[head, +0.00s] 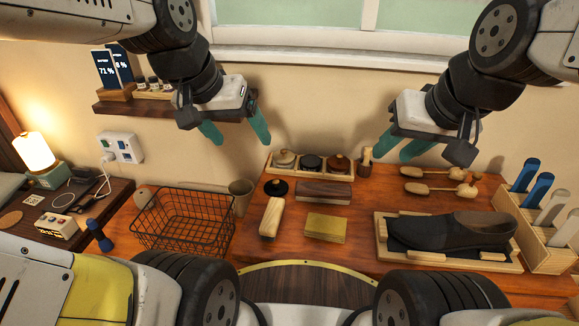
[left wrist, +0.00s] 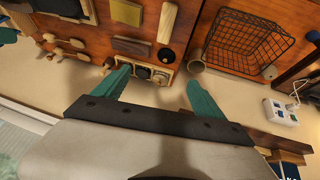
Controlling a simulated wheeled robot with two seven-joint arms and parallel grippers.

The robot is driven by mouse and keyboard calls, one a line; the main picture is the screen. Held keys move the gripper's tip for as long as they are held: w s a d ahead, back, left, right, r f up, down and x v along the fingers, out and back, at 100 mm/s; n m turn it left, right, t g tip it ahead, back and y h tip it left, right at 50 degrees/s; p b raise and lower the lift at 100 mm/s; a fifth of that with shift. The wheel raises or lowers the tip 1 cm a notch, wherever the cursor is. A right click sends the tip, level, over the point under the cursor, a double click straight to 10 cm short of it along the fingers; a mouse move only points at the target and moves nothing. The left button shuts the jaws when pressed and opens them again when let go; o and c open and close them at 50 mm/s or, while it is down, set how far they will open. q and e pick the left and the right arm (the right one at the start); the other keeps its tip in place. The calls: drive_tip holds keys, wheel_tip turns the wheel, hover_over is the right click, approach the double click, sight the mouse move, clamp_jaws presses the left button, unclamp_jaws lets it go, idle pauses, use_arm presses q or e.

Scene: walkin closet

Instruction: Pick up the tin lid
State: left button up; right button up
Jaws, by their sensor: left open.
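A dark round lid with a small knob (head: 276,188), which looks like the tin lid, lies on the wooden top, in front of a wooden rack of tins (head: 322,174). It also shows in the left wrist view (left wrist: 167,55), beside the rack. The rack holds three round tins with differently coloured tops. My left gripper (head: 236,128) is open and empty, up near the wall, above and behind the lid. Its two teal fingers are apart in the left wrist view (left wrist: 158,78). My right gripper (head: 399,150) is open and empty, raised above the right part of the surface.
A wire basket (head: 184,219) and a cup (head: 241,197) stand left of the lid. A wood-handled brush (head: 271,217), a dark brush (head: 324,193) and a yellow block (head: 326,227) lie close by. A shoe (head: 452,231) sits on a tray at right. A wall shelf (head: 150,105) is near my left gripper.

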use_arm(q)
drive_tip(key=w+d+f+m+g, duration=0.25)
drive_tip(key=w+f, duration=0.45)
drive_tip(key=w, duration=0.4)
drive_tip(key=m+g+y, duration=0.2)
drive_tip(key=g, duration=0.1)
hover_over(276, 181)
drive_tip(key=shift+n, duration=0.25)
drive_tip(key=f, duration=1.2)
drive_tip(key=shift+s, duration=0.35)
drive_tip(key=f, duration=0.8)
drive_tip(key=shift+w+f, duration=0.25)
drive_tip(key=shift+w, duration=0.15)
drive_tip(key=shift+c, duration=0.2)
drive_tip(key=c, duration=1.1)
